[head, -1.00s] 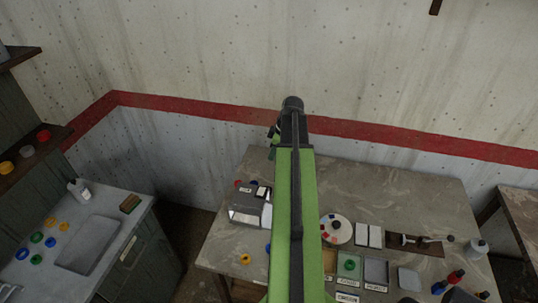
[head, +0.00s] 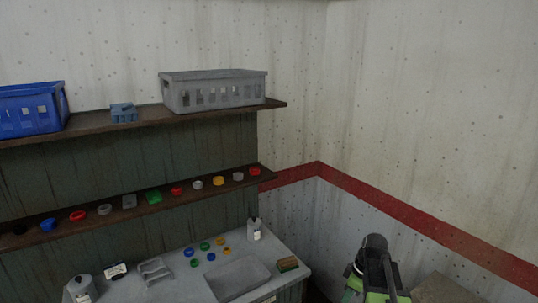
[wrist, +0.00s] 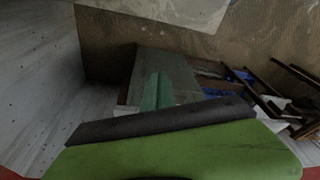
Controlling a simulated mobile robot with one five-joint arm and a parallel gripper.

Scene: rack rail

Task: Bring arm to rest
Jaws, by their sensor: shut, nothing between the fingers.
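My arm shows in green and black at the bottom right of the head view, with its black end upright in front of the wall. My gripper (wrist: 157,91) shows in the wrist view as narrow green fingers, close together, with nothing between them. The fingers point away from the camera, over a grey-green surface. In the head view I cannot make out the fingers, as the arm's end hides them or they lie out of sight.
A grey counter (head: 160,289) with a sink tray (head: 238,277), bottles and several coloured rings stands at lower left. Above are a shelf of rings (head: 110,215) and an upper shelf with a grey basket (head: 215,92) and blue basket (head: 30,112). A table corner (head: 440,288) shows at lower right.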

